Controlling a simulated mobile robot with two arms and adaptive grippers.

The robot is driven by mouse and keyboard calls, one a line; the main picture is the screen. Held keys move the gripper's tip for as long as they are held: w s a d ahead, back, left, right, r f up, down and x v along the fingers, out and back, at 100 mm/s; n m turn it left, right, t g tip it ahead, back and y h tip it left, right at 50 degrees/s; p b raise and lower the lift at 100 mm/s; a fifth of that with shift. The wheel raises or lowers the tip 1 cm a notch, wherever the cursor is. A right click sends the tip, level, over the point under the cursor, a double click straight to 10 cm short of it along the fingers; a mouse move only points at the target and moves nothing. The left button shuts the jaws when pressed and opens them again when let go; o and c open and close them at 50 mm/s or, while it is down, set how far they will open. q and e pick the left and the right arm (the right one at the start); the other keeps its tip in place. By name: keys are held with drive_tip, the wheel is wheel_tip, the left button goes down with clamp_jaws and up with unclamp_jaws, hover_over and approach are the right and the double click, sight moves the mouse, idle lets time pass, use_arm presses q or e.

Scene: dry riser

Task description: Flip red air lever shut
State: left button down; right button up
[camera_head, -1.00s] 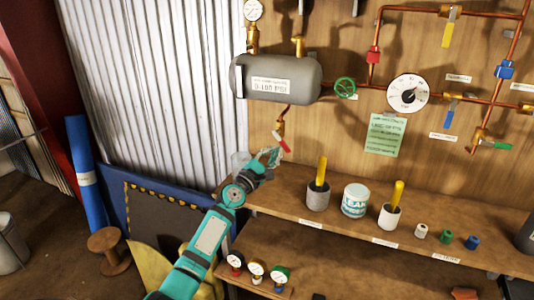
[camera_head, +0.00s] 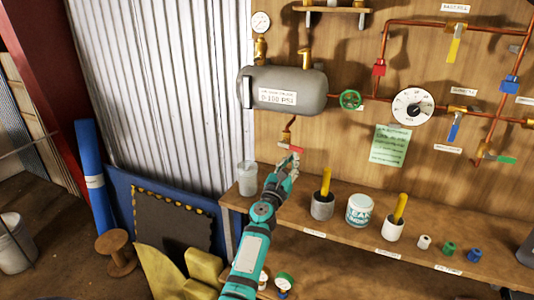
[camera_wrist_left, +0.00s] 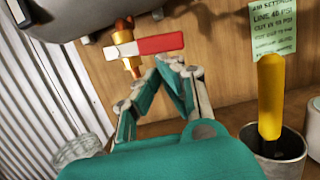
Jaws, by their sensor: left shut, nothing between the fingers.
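The red air lever (camera_head: 297,149) sits on a brass valve under the grey tank (camera_head: 300,92). In the left wrist view the lever (camera_wrist_left: 160,44) points right from the brass valve (camera_wrist_left: 127,50), almost level, with a red end and a pale inner part. My left gripper (camera_head: 292,160) is shut and empty, just below the lever. In the left wrist view its fingertips (camera_wrist_left: 180,66) meet right under the red end; I cannot tell if they touch it. My right gripper is not in view.
A clear jar (camera_head: 247,178) stands on the shelf left of my gripper. A grey cup (camera_head: 322,206) with a yellow handle, a white tub (camera_head: 360,211) and a white cup (camera_head: 393,229) stand to the right. A green valve wheel (camera_head: 350,99) is right of the tank.

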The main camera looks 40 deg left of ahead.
use_arm(q)
drive_tip(key=shift+r+n, duration=0.15)
drive_tip(key=shift+n, duration=0.25)
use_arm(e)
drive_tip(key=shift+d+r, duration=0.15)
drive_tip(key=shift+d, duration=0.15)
